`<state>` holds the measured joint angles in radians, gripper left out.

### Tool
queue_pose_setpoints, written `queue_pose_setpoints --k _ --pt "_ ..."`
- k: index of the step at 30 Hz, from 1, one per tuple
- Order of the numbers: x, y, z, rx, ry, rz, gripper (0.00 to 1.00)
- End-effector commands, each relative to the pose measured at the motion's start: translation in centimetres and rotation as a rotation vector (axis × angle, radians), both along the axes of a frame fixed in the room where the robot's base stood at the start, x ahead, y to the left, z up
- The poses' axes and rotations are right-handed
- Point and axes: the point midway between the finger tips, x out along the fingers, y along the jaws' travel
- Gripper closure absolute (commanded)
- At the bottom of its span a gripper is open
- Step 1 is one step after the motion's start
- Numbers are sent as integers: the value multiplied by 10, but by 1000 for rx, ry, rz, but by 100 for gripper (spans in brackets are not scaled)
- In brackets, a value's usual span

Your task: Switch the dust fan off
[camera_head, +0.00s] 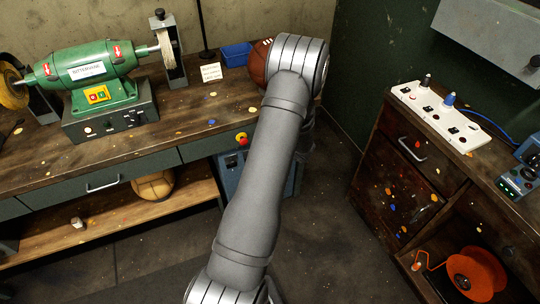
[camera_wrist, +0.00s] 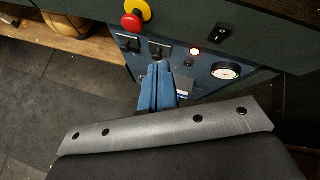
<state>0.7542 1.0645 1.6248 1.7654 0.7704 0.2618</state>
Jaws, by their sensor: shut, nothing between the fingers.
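A blue cabinet stands under the bench, seen in the head view (camera_head: 232,181) partly behind my arm; I take it for the dust fan's housing. The wrist view shows its panel: a black switch (camera_wrist: 129,43) at left, a second switch (camera_wrist: 160,49) beside it, a glowing lamp (camera_wrist: 195,51) and a round gauge (camera_wrist: 226,70). A black rocker switch (camera_wrist: 222,33) sits on the dark surface above. My gripper (camera_wrist: 158,70) is shut and empty, its blue fingertips just in front of the second switch. I cannot tell whether they touch. In the head view my gripper is hidden.
A red and yellow stop button (camera_head: 241,139) sits on the bench front, close above the panel. A green grinder (camera_head: 92,72) and a brown ball (camera_head: 260,64) are on the bench. A wooden cabinet (camera_head: 400,180) stands right, with open floor between.

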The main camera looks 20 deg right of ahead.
Motion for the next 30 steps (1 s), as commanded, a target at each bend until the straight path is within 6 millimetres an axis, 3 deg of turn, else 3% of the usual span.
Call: queue_pose_setpoints --k 3,9,15,20,30 --pt "2 -16 -40 65 19 -112 100" --pt "0 -37 -98 159 44 -284 100" --pt "-5 -48 -135 215 61 -394 100" --pt "-7 -51 -145 231 66 -427 100" --pt "-7 -51 -146 232 66 -428 100"
